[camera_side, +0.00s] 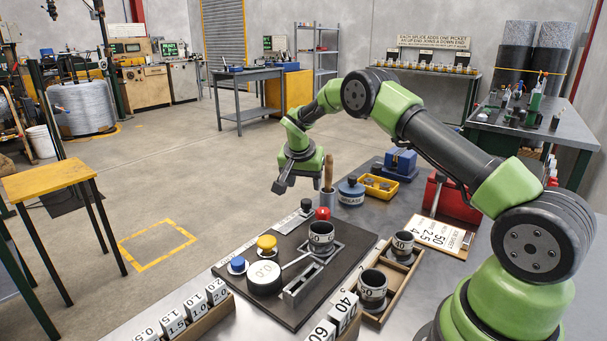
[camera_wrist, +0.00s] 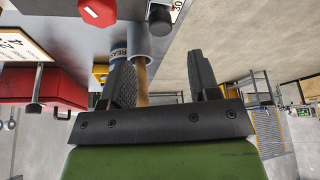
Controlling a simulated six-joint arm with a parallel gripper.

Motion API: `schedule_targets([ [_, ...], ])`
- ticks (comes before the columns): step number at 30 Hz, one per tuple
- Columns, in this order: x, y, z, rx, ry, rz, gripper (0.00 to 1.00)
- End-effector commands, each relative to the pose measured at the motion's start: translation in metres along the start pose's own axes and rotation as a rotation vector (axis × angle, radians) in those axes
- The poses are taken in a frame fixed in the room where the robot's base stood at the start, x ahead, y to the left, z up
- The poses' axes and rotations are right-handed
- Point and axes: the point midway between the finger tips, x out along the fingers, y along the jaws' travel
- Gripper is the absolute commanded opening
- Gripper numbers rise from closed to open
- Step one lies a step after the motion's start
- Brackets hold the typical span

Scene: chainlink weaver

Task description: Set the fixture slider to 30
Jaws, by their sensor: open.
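A black knob (camera_side: 306,206) stands at the back end of a pale marked strip (camera_side: 288,223) on the dark fixture plate (camera_side: 235,275); this looks like the slider. In the wrist view a black knob (camera_wrist: 160,19) is at the top, beside a white label reading 30 (camera_wrist: 178,7). The slider's exact setting cannot be read. My gripper (camera_side: 283,187) hangs in the air above and slightly left of the knob, apart from it. In the wrist view my gripper (camera_wrist: 163,75) has its two fingers spread with nothing held between them.
A red knob (camera_side: 323,213), a holder with a wooden handle (camera_side: 328,178) and a grease tin (camera_side: 351,191) stand close to the black knob.

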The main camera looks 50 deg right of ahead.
Motion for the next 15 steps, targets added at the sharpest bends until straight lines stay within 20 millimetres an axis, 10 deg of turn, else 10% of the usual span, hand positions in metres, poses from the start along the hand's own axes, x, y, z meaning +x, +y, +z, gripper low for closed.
schedule_targets([
  [15, -0.026, 0.0, 0.0, -0.001, 0.0, 0.001, 0.56],
])
